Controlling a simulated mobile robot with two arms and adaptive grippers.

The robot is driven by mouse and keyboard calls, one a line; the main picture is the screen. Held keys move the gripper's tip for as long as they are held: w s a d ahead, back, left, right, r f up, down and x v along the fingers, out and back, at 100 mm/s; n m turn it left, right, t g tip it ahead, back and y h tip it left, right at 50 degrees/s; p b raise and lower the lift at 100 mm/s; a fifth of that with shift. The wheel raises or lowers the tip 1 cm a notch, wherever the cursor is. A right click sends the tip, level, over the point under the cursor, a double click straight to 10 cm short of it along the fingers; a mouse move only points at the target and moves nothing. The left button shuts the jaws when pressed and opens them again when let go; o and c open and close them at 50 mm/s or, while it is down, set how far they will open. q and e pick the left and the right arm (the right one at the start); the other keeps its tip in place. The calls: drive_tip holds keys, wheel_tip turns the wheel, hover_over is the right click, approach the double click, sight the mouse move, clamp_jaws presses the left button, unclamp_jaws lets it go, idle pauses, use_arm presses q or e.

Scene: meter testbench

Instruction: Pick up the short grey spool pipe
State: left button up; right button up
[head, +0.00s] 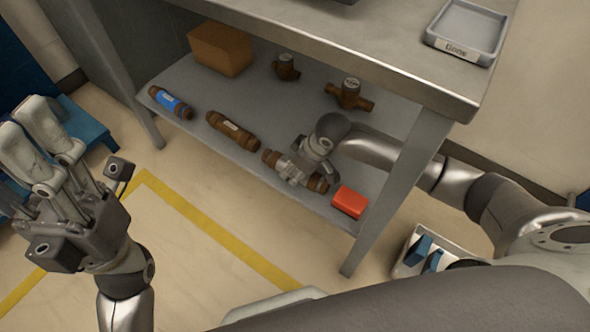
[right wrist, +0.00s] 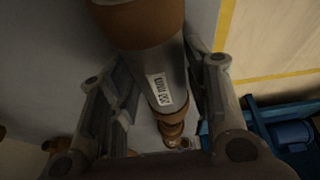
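The short grey spool pipe, with brown ends, lies on the lower shelf under my right gripper; its end (head: 318,184) shows in the head view. In the right wrist view its grey body with a white label (right wrist: 158,85) runs between the two fingers. My right gripper (head: 298,168) is open and straddles the pipe, one finger on each side; it also shows in the right wrist view (right wrist: 162,110). A narrow gap shows on the left side of the pipe. The gripper hides the pipe's middle in the head view. My left gripper (head: 34,135) is open and empty, away from the shelf.
The lower shelf (head: 240,95) also holds a red block (head: 349,202), a brown pipe (head: 233,131), a blue-banded pipe (head: 171,102), a brown box (head: 219,48) and two brass fittings (head: 349,95). A table leg (head: 395,195) stands right of the gripper. A labelled tray (head: 466,31) sits on top.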

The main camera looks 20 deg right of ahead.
clamp_jaws()
drive_tip(key=shift+r, duration=0.2)
